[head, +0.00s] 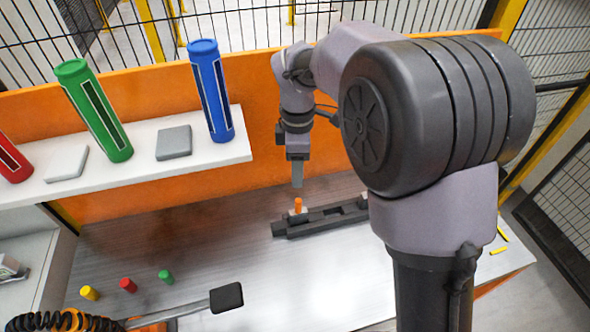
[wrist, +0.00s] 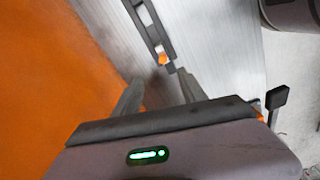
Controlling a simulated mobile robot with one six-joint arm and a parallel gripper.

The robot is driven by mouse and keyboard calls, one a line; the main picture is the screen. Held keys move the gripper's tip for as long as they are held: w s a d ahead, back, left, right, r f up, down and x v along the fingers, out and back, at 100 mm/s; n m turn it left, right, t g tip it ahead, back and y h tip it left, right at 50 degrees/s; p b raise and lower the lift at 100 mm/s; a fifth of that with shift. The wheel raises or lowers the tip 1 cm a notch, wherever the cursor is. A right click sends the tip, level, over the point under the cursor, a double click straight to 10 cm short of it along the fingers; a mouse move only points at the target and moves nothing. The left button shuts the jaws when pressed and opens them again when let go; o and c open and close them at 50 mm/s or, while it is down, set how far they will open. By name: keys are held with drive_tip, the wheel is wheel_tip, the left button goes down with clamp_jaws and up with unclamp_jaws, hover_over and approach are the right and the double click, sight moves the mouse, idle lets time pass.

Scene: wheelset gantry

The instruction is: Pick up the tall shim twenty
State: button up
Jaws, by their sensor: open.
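No readable label marks any thing as the tall shim twenty, so I cannot tell which it is. My gripper (head: 297,176) points down above the workbench, open, with nothing seen between its fingers; it also shows in the wrist view (wrist: 157,90). A small orange peg (head: 298,205) stands upright at the left part of a dark slotted bar (head: 325,220), just below my gripper and apart from it. In the wrist view the orange peg (wrist: 163,59) is beyond the fingertips. Tall blue (head: 211,92), green (head: 94,110) and red (head: 12,158) tubes stand on the shelf.
The white shelf (head: 150,172) also holds a light plate (head: 67,164) and a grey plate (head: 174,142). Small yellow (head: 89,293), red (head: 128,285) and green (head: 165,276) pegs stand on the bench front left. An orange panel (head: 262,130) closes the back. The bench middle is clear.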

sight(298, 210)
drive_tip(key=f+b, duration=0.2)
drive_tip(key=f, duration=0.3)
drive_tip(key=f+b, duration=0.2)
drive_tip(key=f, duration=0.4)
drive_tip(key=f+b, duration=0.3)
drive_tip(key=f, duration=0.3)
drive_tip(key=shift+s+d, duration=0.2)
drive_tip(key=shift+s, duration=0.2)
drive_tip(key=shift+r, duration=0.15)
clamp_jaws()
